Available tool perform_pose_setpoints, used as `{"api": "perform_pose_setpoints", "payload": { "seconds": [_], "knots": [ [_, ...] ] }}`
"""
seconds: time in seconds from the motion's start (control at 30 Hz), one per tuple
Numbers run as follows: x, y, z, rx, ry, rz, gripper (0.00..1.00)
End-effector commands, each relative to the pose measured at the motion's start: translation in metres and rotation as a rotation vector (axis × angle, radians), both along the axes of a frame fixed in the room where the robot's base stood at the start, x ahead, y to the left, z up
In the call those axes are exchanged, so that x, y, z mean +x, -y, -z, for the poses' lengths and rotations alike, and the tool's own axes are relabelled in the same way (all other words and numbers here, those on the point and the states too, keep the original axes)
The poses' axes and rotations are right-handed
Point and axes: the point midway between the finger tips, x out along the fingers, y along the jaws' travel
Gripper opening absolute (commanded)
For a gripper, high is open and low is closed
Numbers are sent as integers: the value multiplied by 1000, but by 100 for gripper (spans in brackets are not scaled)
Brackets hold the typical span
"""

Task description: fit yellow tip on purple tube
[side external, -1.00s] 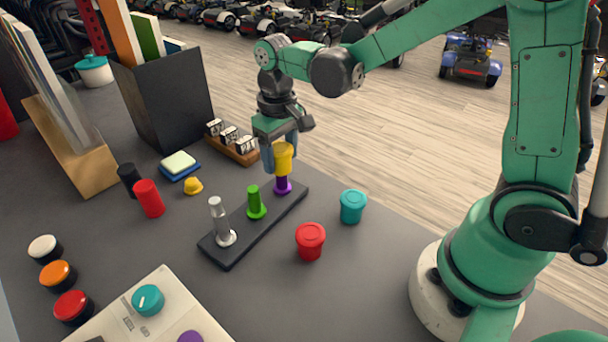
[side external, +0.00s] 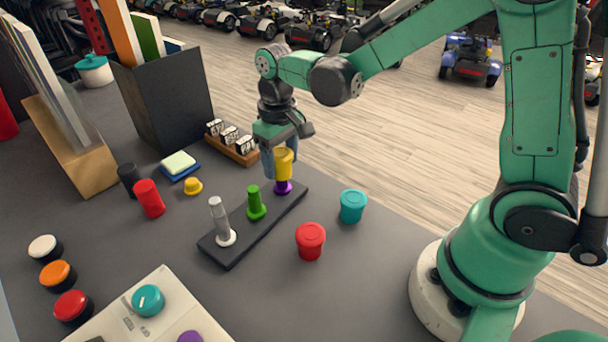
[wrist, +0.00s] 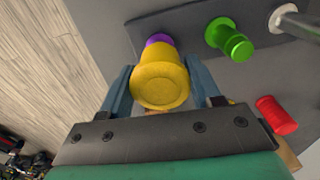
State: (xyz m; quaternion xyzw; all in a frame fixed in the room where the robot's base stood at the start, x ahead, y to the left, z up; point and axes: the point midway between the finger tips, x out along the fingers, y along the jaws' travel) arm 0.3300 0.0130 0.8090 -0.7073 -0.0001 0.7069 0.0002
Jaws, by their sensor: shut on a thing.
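A yellow tip (side external: 283,165), cup-shaped with a wider rim, sits over the purple tube (side external: 283,187) at the far right end of the dark base. Only the purple flange and a short length just below the tip show in the side view. My gripper (side external: 281,160) is shut on the yellow tip, with a finger on either side. In the wrist view the yellow tip (wrist: 160,80) is between the fingers, with the purple tube (wrist: 158,42) partly hidden behind it.
The base (side external: 227,254) also bears a green tube (side external: 256,205) and a grey tube (side external: 219,222). A red lidded cup (side external: 310,242) and a teal one (side external: 352,206) stand to the right. A small yellow cap (side external: 193,186) and red cylinder (side external: 149,198) lie left.

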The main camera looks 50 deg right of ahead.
Motion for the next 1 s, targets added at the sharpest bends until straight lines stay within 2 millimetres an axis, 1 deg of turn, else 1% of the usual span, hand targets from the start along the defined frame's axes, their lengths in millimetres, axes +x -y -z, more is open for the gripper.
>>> {"api": "perform_pose_setpoints", "payload": {
  "seconds": [0.4, 0.67, 0.7, 0.77, 0.8, 0.83, 1.0],
  "knots": [
    [0, 0, 8, 0, 0, 0, 6],
    [0, 0, 9, 0, 0, 0, 6],
    [0, 0, 9, 0, 0, 0, 60],
    [0, 0, 9, 0, 0, 0, 77],
    [0, 0, 9, 0, 0, 0, 88],
    [0, 0, 9, 0, 0, 0, 94],
    [0, 0, 9, 0, 0, 0, 94]
  ]
}}
